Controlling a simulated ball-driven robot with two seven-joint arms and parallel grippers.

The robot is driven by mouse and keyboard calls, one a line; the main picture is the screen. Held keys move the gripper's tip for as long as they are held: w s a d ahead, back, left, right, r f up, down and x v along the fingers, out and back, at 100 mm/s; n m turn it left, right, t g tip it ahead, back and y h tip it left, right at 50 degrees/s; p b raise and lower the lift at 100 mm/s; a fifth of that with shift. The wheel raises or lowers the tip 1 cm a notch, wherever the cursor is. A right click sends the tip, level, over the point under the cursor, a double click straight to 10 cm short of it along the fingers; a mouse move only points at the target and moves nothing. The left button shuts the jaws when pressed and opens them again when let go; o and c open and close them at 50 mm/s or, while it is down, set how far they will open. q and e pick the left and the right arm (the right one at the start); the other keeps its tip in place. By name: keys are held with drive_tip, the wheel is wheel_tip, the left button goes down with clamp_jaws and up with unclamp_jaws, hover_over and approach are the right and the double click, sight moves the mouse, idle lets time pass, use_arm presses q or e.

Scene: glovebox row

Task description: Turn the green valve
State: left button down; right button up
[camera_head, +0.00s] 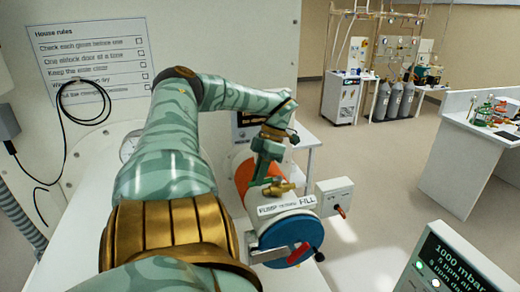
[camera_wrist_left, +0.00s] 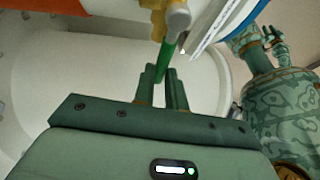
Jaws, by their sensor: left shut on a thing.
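The green valve is a green lever (camera_wrist_left: 168,60) on a brass fitting (camera_head: 279,188) above the white front of an orange-sided drum. The brass fitting also shows at the top of the left wrist view (camera_wrist_left: 167,20). My left gripper (camera_head: 268,172) reaches down over the fitting from behind. In the left wrist view its two dark green fingers (camera_wrist_left: 164,80) are shut on the green lever, one on each side. The lever's lower end is hidden between them. In the head view the lever is hidden by the gripper. No right gripper can be made out.
A display panel (camera_head: 452,262) fills the lower right.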

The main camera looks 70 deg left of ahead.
use_arm(q)
drive_tip(key=shift+a+m, duration=0.15)
drive_tip(key=shift+m, duration=0.25)
drive_tip(key=c, duration=1.4)
unclamp_jaws()
drive_tip(key=shift+w, duration=0.1)
drive_tip(key=shift+c, duration=0.2)
drive_tip(key=shift+a, duration=0.1)
drive_tip(key=v, duration=1.6)
drive_tip(key=shift+w+d, duration=0.15)
drive_tip(key=shift+d, duration=0.05)
